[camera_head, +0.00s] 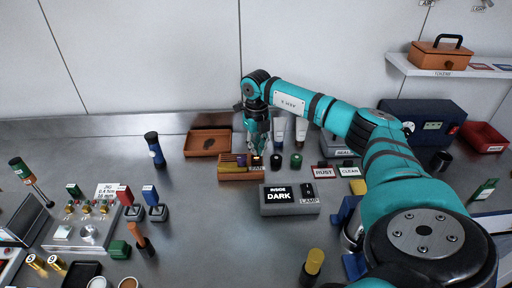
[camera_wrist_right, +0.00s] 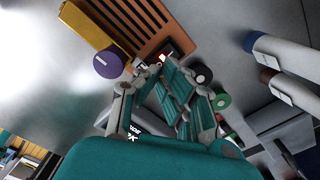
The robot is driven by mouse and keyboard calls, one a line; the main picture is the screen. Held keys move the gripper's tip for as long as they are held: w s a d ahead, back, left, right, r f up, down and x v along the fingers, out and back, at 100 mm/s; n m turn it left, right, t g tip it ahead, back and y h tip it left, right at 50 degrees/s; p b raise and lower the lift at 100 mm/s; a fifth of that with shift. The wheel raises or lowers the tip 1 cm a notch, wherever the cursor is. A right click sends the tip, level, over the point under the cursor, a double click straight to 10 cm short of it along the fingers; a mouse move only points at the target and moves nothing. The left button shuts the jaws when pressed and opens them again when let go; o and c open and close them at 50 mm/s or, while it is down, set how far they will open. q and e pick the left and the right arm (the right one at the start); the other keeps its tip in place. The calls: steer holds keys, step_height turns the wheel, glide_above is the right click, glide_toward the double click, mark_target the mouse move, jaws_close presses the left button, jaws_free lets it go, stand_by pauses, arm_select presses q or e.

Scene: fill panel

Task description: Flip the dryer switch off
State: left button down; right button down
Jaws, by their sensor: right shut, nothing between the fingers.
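The dryer is an orange-brown box with a slatted top (camera_head: 230,172) near the middle of the bench. A small label on its front is partly legible. In the right wrist view its slatted top (camera_wrist_right: 150,25) lies at the top, with a small dark switch with a red and white part (camera_wrist_right: 164,57) at its near corner. My right gripper (camera_head: 257,150) points down just over the box's right end, fingers shut and empty. In the wrist view its fingertips (camera_wrist_right: 150,70) are right beside the switch; I cannot tell whether they touch it. The switch's position is unclear.
A grey box reading "INSIDE DARK" (camera_head: 291,209) stands in front. A brown tray (camera_head: 208,143) is behind left. A control panel (camera_head: 78,235) stands left; bare bench (camera_head: 200,220) lies between.

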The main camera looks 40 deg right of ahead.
mark_target(257, 160)
steer(key=shift+s+f+b, duration=0.1)
steer(key=shift+f+b, duration=0.9)
steer(key=shift+f, duration=0.65)
stand_by(1.0)
steer(key=shift+r+p, duration=1)
steer(key=shift+r, duration=0.1)
steer(key=shift+r+p, duration=1.75)
steer(key=shift+r, duration=0.7)
